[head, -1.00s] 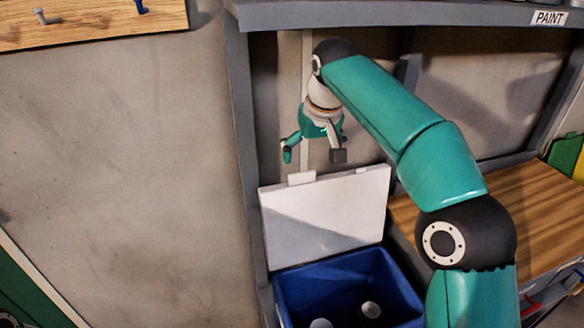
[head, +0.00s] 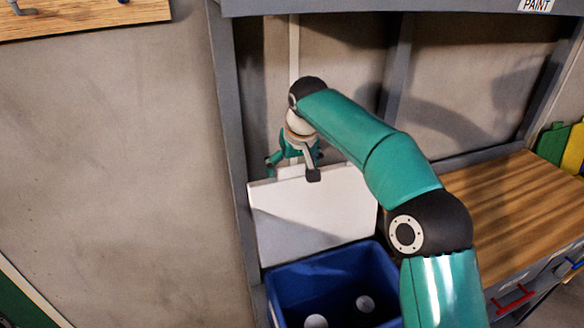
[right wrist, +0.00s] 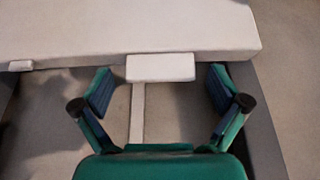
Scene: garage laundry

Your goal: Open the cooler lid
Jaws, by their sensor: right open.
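The blue cooler (head: 335,277) stands at the bottom of the head view, with its white lid (head: 320,212) raised upright at its back. Two pale round items show inside the cooler. My right gripper (head: 292,175) is open at the lid's upper edge. In the right wrist view, the lid (right wrist: 130,30) fills the top and its protruding white tab (right wrist: 160,67) lies between the spread fingers of my right gripper (right wrist: 160,93), apart from both. In the head view the arm and fingers partly cover the tab. My left gripper is not in view.
A wooden worktop (head: 510,210) lies right of the cooler, with a red handle (head: 514,299) below its front edge. Grey shelf posts frame the cooler's bay, and a shelf labelled PAINT (head: 537,5) runs above.

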